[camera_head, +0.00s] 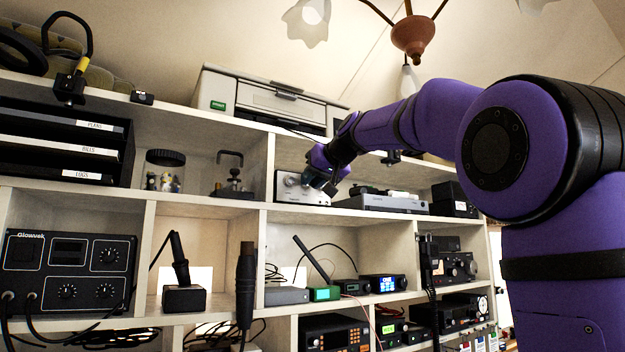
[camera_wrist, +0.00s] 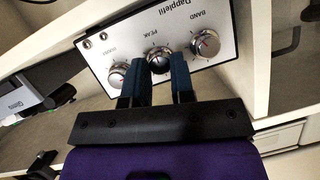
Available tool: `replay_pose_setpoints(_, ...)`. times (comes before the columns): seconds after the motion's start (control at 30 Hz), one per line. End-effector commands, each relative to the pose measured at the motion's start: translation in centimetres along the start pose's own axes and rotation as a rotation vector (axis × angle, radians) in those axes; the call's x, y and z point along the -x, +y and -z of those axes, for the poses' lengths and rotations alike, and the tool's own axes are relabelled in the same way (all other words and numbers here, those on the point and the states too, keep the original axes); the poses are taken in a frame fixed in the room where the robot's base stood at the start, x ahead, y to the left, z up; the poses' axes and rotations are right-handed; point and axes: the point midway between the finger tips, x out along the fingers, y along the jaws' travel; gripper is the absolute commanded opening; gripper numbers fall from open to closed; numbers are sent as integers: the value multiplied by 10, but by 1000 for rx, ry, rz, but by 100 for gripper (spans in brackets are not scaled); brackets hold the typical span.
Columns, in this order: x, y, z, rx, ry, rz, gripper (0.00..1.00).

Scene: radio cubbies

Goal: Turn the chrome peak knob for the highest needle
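A silver panel box (camera_head: 301,188) sits in an upper cubby, partly hidden by my gripper. In the wrist view its tilted front panel (camera_wrist: 115,45) shows three knobs. The chrome peak knob (camera_wrist: 158,63) is in the middle, under the label PEAK. My gripper (camera_wrist: 160,66) has one finger on each side of this knob, and the knob fills the narrow gap, so the fingers look closed on it. The knob's pointer is not clear. In the head view my gripper (camera_head: 325,175) is at the box's front. A small round white dial (camera_head: 482,305) is at lower right; its needle is too small to read.
The BAND knob (camera_wrist: 205,43) and another chrome knob (camera_wrist: 118,74) flank the peak knob closely. A printer (camera_head: 270,98) stands on the shelf top. A flat grey device (camera_head: 385,202) is right of the box. Shelf walls border the cubby.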

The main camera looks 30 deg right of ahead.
Motion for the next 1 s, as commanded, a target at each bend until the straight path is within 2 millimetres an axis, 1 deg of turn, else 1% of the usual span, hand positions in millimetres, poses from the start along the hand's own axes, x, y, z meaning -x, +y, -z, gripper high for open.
replay_pose_setpoints(0.37, 0, 0, 0, -91, 5, 40, 0)
replay_pose_setpoints(0.63, 0, 1, 0, -97, 5, 41, 0)
replay_pose_setpoints(0.67, 0, 1, 0, -97, 5, 41, 28)
replay_pose_setpoints(0.7, 0, 1, 0, -97, 5, 41, 37)
replay_pose_setpoints(0.73, 0, 1, 0, -97, 5, 41, 44)
replay_pose_setpoints(0.77, 0, 1, 0, -97, 5, 41, 48)
replay_pose_setpoints(1.0, 1, 1, 0, -97, 5, 41, 48)
